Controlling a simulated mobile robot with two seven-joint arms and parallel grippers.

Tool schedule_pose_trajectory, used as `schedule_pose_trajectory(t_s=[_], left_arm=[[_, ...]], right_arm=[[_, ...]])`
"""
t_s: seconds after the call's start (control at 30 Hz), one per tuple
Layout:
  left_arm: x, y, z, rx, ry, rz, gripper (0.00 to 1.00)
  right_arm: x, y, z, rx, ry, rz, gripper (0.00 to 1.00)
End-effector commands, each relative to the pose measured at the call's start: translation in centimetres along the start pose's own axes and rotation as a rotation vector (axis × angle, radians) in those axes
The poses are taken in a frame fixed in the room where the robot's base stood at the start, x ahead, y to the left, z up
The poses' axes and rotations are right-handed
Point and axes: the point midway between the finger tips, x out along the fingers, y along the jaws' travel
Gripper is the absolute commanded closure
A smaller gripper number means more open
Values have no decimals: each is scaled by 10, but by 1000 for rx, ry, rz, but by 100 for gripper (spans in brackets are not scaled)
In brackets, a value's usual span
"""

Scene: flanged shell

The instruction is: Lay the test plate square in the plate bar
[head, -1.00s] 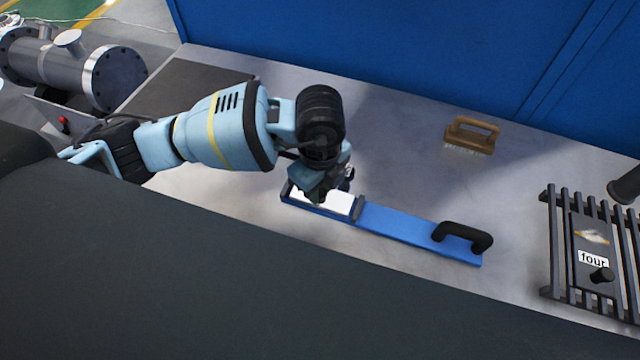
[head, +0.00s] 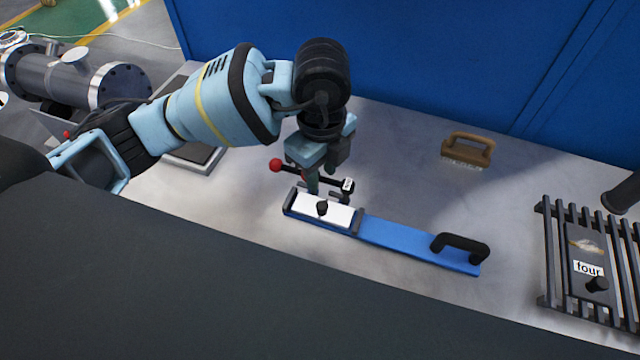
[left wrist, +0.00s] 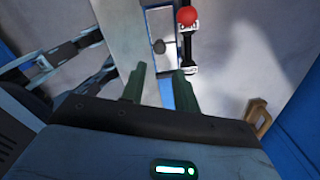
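The test plate (head: 340,215), white with a black knob (head: 322,208), lies in the left end of the blue plate bar (head: 400,236). It looks flat and roughly in line with the bar, between dark end pieces. The plate also shows in the left wrist view (left wrist: 162,22). The bar has a black handle (head: 461,246) at its right end. My left gripper (head: 327,188) is just behind and above the plate, apart from the knob. In the left wrist view its two green fingers (left wrist: 159,70) are spread with nothing between them. My right gripper is out of view.
A dark lever with a red ball (head: 276,165) and a small label stands just behind the plate. A wooden brush (head: 467,149) lies toward the back. A slatted dark rack (head: 548,250) with a plate labelled "four" (head: 588,268) is at right. A blue wall closes the back.

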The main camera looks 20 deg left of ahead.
Motion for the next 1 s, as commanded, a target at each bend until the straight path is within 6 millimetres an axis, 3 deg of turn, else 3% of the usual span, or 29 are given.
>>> schedule_pose_trajectory(t_s=[0.23, 1.0], left_arm=[[-20, 0, 0, 1, -1, 0, 69], [-20, 0, 0, 1, 0, 1, 69]], right_arm=[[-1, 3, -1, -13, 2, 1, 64], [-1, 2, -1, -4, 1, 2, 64]])
